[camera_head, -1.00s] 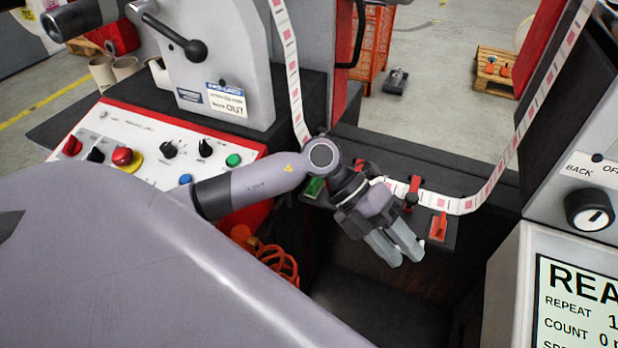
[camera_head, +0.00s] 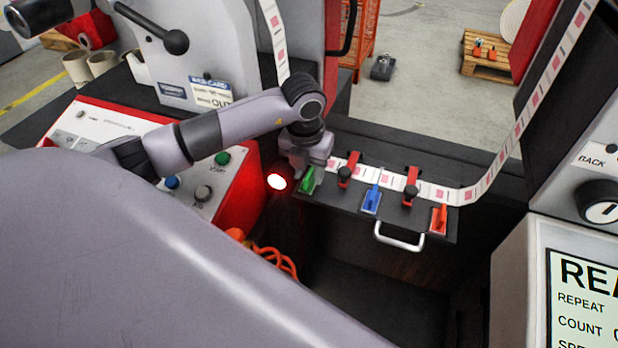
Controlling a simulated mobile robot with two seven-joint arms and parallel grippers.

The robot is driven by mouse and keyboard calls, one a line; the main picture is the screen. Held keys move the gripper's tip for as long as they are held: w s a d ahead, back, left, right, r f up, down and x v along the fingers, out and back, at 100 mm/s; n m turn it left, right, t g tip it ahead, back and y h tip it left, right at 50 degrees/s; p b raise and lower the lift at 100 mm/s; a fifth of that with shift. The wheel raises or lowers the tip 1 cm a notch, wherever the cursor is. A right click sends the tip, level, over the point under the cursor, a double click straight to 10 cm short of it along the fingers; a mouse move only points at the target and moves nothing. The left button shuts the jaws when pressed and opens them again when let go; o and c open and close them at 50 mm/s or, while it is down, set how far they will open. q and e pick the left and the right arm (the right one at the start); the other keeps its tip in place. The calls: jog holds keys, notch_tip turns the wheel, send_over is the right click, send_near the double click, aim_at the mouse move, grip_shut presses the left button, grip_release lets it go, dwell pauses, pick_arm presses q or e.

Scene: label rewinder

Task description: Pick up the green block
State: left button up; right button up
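The green block (camera_head: 308,181) is at the left end of the dark ledge, in front of the start of the label strip. My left gripper (camera_head: 303,172) points down right at it, close behind and above it. The fingers are mostly hidden by the wrist and the block, so I cannot tell whether they touch it or how far apart they are. A blue block (camera_head: 371,199) and a red block (camera_head: 439,219) stand further right on the same ledge. My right gripper is not in view.
The label strip (camera_head: 440,192) runs along the ledge, held by red clamps with black knobs (camera_head: 410,192). A metal handle (camera_head: 399,238) projects from the ledge front. A lit red lamp (camera_head: 277,181) is just left of the green block. The control panel (camera_head: 95,130) lies left.

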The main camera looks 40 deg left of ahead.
pick_arm(q)
jog(key=shift+w+f, duration=0.1)
jog(key=shift+f, duration=0.5)
jog(key=c, duration=0.6)
jog(key=shift+r, duration=0.1)
